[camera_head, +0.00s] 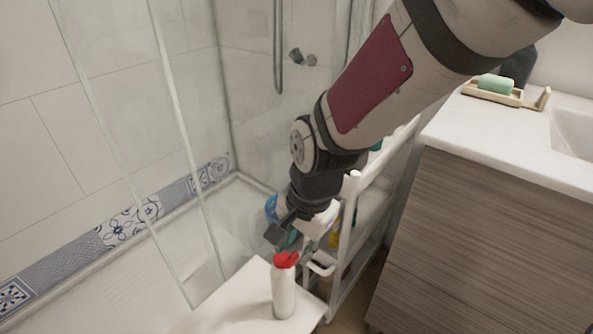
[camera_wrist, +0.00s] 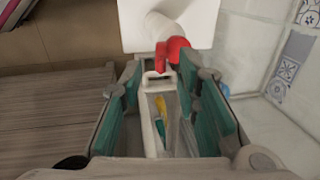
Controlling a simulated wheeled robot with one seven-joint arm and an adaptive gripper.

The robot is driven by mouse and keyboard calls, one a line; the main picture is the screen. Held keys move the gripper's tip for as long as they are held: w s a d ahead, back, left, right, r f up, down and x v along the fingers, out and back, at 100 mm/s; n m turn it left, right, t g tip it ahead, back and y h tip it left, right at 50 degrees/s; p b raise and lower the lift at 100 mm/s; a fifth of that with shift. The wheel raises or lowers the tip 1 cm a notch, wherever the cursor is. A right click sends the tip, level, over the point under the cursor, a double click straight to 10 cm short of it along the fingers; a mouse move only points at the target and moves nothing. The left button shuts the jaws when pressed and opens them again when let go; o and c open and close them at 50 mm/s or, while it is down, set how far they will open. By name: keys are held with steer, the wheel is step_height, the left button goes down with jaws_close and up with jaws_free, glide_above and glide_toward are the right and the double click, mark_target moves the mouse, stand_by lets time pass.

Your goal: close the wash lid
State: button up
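A white wash bottle (camera_head: 283,292) stands upright on a white surface. Its red lid (camera_head: 285,259) has an uneven, two-lobed outline, with one part sticking up. In the wrist view the red lid (camera_wrist: 174,48) shows a tab jutting to the left, and the white bottle body (camera_wrist: 160,27) lies beyond it. How far the lid stands open is hard to tell. My gripper (camera_head: 287,240) is above and just behind the lid in the head view. In the wrist view my gripper (camera_wrist: 165,82) has its green-padded fingers wide apart with nothing between them, and the lid is just beyond the fingertips.
The white surface (camera_head: 225,308) around the bottle is clear. A white cart (camera_head: 345,240) with several items stands behind it. A wood-fronted vanity (camera_head: 470,240) is on the right, with green soap (camera_head: 495,84) on a tray. A glass shower screen (camera_head: 170,100) is on the left.

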mark_target(294, 253)
steer(key=shift+w+a+f+b, duration=0.15)
steer(key=shift+f+b, duration=0.1)
steer(key=shift+f, duration=0.6)
steer(key=shift+w+a+f+b, duration=0.1)
steer(key=shift+f+b, duration=0.15)
steer(key=shift+f, duration=0.55)
jaws_close()
